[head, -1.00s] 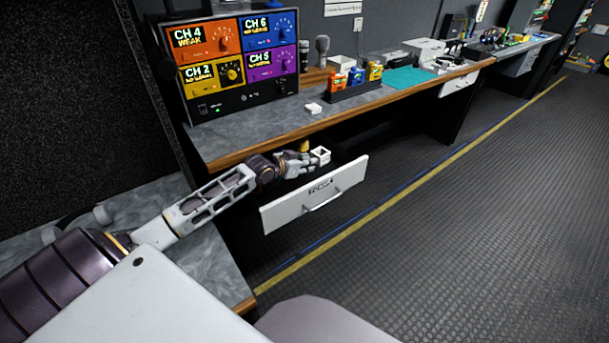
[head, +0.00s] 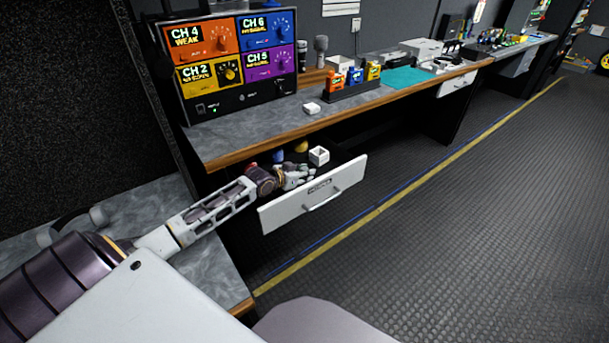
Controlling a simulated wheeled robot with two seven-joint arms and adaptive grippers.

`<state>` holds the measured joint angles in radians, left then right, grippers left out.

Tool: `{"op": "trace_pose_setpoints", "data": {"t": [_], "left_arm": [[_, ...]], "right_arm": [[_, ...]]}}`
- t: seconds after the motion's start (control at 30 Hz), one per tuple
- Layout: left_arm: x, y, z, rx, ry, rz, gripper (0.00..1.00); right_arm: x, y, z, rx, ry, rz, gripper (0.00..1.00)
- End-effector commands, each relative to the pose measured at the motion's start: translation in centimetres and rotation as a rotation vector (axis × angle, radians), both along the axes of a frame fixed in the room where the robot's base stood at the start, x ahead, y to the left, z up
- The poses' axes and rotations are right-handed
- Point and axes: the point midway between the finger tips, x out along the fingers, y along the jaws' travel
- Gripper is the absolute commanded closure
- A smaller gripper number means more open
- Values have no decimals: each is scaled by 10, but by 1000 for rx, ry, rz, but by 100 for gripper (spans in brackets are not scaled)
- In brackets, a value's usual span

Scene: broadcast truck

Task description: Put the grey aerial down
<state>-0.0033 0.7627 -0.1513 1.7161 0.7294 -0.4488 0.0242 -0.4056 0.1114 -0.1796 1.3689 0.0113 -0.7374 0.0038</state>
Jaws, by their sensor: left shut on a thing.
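My left gripper (head: 298,177) reaches into the open white-fronted drawer (head: 318,194) under the counter, low behind the drawer's front panel. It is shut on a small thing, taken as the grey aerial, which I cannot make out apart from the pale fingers. Beside the gripper in the drawer are a white open-topped box (head: 319,156), a yellow piece (head: 301,147), a blue piece (head: 278,157) and a red piece (head: 252,167), partly hidden by my wrist. My right gripper is out of view.
A receiver unit (head: 235,62) with orange, blue, yellow and purple channel panels stands on the counter (head: 235,135). A small white block (head: 312,108) lies near the counter's edge. A rack (head: 352,92) of coloured packs and a teal mat (head: 405,78) are farther right. The floor at right is clear.

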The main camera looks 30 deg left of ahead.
Motion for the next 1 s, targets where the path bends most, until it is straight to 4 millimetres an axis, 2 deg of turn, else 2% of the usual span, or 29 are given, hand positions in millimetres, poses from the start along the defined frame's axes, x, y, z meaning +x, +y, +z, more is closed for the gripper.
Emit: {"op": "trace_pose_setpoints", "data": {"t": [0.13,0.4,0.43,0.6,1.0], "left_arm": [[0,0,-1,0,-1,0,90],[0,0,-3,0,0,0,90],[0,0,-3,0,0,0,72],[0,0,-3,0,0,0,52],[0,0,0,0,-1,0,52]], "right_arm": [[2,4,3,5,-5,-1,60],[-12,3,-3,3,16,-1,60],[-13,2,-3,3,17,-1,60],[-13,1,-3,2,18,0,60],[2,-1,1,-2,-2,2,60]]}}
